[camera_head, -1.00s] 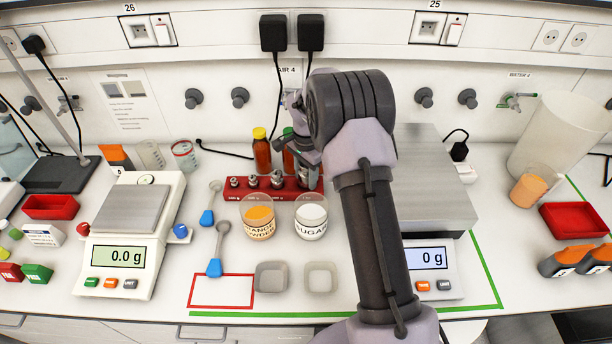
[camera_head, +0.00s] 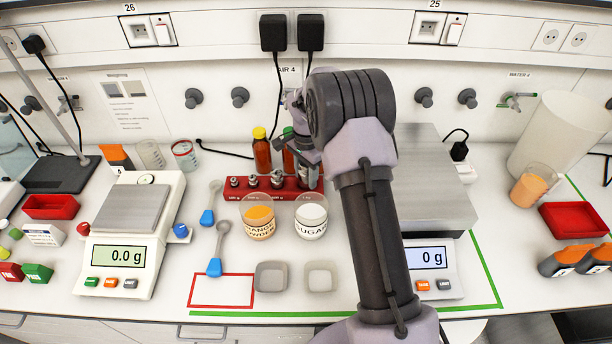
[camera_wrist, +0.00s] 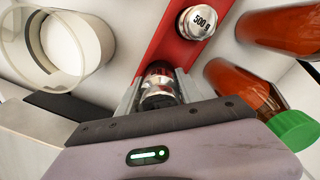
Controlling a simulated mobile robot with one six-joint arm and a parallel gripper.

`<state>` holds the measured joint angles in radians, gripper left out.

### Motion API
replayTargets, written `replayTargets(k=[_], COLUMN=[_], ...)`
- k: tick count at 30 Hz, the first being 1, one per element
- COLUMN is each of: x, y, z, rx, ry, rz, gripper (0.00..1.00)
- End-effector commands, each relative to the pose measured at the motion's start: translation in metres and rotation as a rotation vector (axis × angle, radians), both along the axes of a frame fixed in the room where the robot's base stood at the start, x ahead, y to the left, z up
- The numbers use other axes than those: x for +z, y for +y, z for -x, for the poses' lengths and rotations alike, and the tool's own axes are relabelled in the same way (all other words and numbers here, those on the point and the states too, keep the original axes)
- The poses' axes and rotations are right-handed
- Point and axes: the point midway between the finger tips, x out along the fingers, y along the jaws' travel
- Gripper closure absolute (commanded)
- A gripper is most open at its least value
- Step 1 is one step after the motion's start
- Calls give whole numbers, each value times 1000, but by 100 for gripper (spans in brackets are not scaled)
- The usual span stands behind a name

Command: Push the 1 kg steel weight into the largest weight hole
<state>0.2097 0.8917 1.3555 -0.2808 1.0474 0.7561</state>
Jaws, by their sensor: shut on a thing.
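The shiny steel weight (camera_wrist: 160,96) is between the two fingers of my gripper (camera_wrist: 158,84) in the wrist view. My gripper is shut on it. The weight is at the red weight rack (camera_wrist: 165,42); its lower end is hidden, so I cannot tell how deep it sits. In the head view, my gripper (camera_head: 309,163) is over the right end of the rack (camera_head: 262,196), mostly hidden by my arm. A 500 g weight (camera_wrist: 197,22) stands in the rack beside the held one, and smaller weights fill the left part.
Brown-red bottles (camera_head: 262,154) stand close behind the rack. Jars of orange powder (camera_head: 258,222) and sugar (camera_head: 311,221) stand close in front. A balance (camera_head: 132,240) is at left, another (camera_head: 432,262) at right behind my arm.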

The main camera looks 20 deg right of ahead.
Motion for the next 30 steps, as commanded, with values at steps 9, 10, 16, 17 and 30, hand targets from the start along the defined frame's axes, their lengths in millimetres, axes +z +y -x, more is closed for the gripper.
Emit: replayTargets(k=[9,10,16,17,30], x=[1,1,1,3,135], y=[0,0,0,0,0], z=[-1,-1,0,0,-1], rx=[0,0,0,0,0], ry=[-2,-2,0,0,-4], rz=[0,0,0,0,1], gripper=[32,32,32,32,32])
